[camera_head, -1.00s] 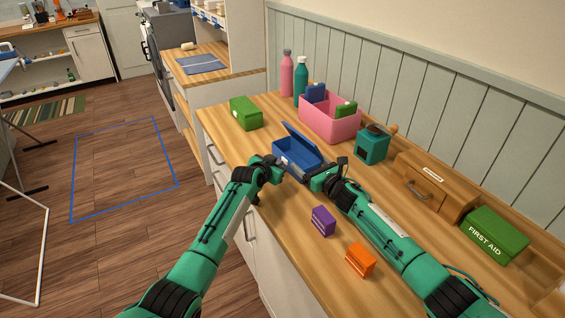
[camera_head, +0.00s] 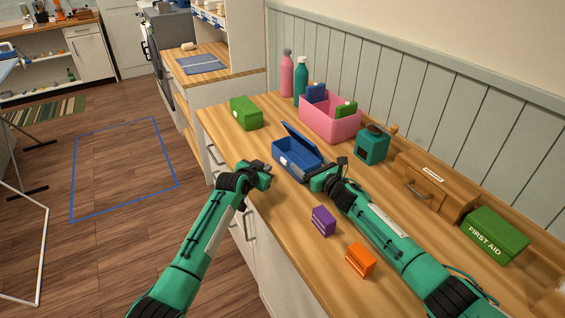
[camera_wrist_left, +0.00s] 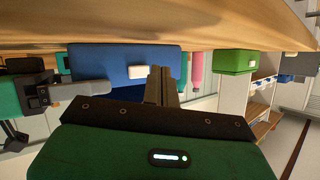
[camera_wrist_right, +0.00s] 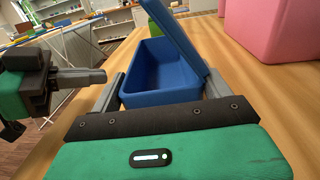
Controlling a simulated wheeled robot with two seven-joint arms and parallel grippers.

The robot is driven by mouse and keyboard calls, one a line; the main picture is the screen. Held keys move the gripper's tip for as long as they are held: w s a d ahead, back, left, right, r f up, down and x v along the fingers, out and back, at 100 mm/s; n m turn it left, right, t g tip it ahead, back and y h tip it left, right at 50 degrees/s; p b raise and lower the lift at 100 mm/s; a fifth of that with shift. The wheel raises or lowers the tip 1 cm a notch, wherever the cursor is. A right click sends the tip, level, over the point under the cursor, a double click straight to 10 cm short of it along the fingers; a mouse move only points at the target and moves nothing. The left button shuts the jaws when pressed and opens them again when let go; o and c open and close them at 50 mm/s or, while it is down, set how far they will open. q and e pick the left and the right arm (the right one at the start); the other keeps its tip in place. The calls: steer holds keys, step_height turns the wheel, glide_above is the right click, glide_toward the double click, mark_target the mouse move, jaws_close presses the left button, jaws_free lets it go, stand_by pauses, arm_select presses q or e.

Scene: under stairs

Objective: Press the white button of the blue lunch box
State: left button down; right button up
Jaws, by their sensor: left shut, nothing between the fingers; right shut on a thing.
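The blue lunch box (camera_head: 290,161) stands on the wooden counter with its lid (camera_head: 302,142) tilted up; its open inside shows in the right wrist view (camera_wrist_right: 160,75). The white button (camera_head: 283,159) is on its front face and also shows in the left wrist view (camera_wrist_left: 137,72). My left gripper (camera_head: 266,176) is shut and empty, in front of the box and apart from it in the head view; its fingertips show in the left wrist view (camera_wrist_left: 160,75). My right gripper (camera_head: 312,180) is shut on the lunch box, with one finger on each side of it (camera_wrist_right: 163,88).
A green box (camera_head: 246,113), a pink bin (camera_head: 330,124) and a teal device (camera_head: 372,147) stand around the lunch box. Purple (camera_head: 323,221) and orange (camera_head: 360,260) blocks lie near my right arm. A wooden drawer box (camera_head: 430,187) and a first aid box (camera_head: 494,234) stand right.

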arm_select(q)
steer(key=shift+s+a, duration=0.65)
steer(key=shift+a, duration=0.35)
